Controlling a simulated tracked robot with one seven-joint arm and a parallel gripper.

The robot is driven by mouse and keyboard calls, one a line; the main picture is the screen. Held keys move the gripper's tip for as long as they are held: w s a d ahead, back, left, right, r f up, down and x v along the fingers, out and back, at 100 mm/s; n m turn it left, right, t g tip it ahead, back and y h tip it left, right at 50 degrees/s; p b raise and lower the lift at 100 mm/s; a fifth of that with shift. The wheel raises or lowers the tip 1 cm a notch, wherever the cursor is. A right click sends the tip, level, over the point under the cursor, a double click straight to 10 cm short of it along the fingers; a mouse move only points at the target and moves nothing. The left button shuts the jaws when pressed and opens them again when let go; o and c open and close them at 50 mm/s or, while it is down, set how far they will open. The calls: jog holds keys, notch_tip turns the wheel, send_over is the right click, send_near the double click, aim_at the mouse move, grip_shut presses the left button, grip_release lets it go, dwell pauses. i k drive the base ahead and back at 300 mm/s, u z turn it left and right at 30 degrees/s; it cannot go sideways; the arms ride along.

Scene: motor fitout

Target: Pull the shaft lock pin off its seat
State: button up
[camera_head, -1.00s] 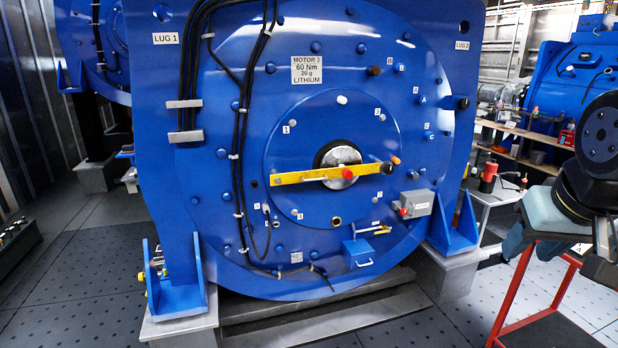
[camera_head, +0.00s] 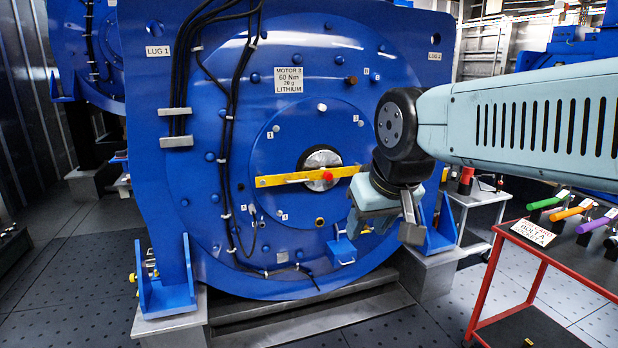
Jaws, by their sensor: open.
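A yellow bar (camera_head: 275,181) lies across the shaft end (camera_head: 320,160) at the middle of the blue motor face. A red-knobbed pin (camera_head: 327,175) sticks out at the bar's middle; I cannot tell for sure that it is the shaft lock pin. The bar's right end, where an orange knob showed earlier, is hidden behind my arm. My gripper (camera_head: 384,223) is open, with its fingers pointing down. It appears in front of the lower right of the motor face, right of and below the red knob, and apart from it.
A small blue box (camera_head: 342,250) with a handle is on the motor's lower face, near my gripper in the picture. Black cables (camera_head: 233,110) run down the motor's left. A red-framed cart (camera_head: 497,270) with coloured-handled tools stands at right. Dark floor is clear at lower left.

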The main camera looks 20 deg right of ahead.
aim_at(327, 175)
jog(key=u, duration=0.1)
jog(key=i, duration=1)
jog(key=z, duration=0.1)
